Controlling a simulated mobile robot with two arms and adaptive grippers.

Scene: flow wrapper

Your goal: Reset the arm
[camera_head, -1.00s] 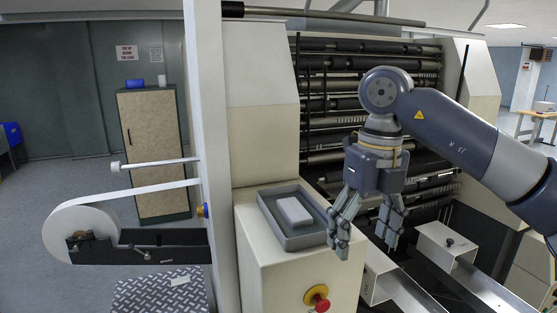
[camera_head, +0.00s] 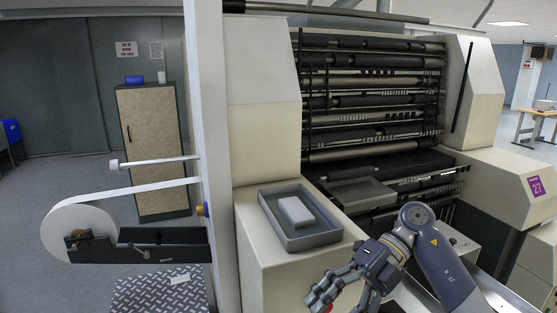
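My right gripper (camera_head: 338,302) is low in the head view, in front of the wrapper's cream front block. Its fingers point down and left and are spread apart, with nothing seen between them; the lower tips are near the bottom edge of the picture. My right arm bends down to it from an elbow at the lower right. My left arm and gripper are not in view.
A grey tray (camera_head: 315,239) holding a white block (camera_head: 296,211) sits on the cream front block (camera_head: 262,260), left of the gripper. The wrapper's rollers (camera_head: 370,100) are behind. A film roll (camera_head: 75,232) is at left. The gripper largely covers the red button.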

